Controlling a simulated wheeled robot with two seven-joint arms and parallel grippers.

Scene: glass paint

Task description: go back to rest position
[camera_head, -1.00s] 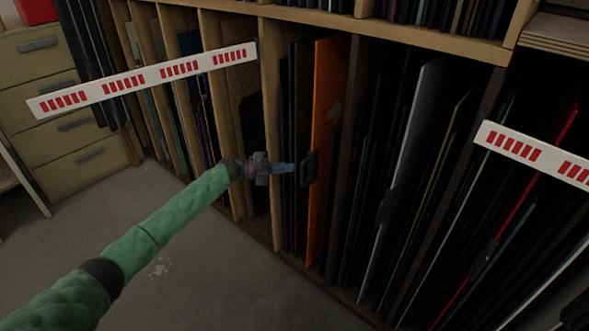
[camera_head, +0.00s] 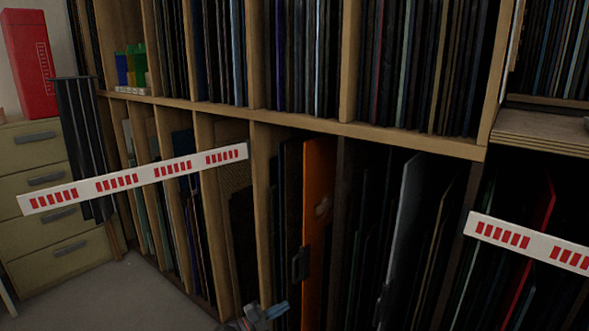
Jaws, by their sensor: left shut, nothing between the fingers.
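My left gripper (camera_head: 274,311) shows at the bottom edge of the head view, in front of the lower rack. Its blue fingers are shut and hold nothing. Most of my left arm is below the picture. The orange panel (camera_head: 318,220) stands upright in a slot just above and to the right of the gripper, with a dark handle-like piece (camera_head: 301,263) at its left edge. The gripper is apart from that piece. My right gripper is not in view.
A wooden rack (camera_head: 300,120) holds many upright sheets on two levels. White strips with red marks cross it at left (camera_head: 135,178) and right (camera_head: 530,243). A drawer cabinet (camera_head: 50,215) and red box (camera_head: 30,65) stand at left. Grey floor (camera_head: 130,295) is clear at lower left.

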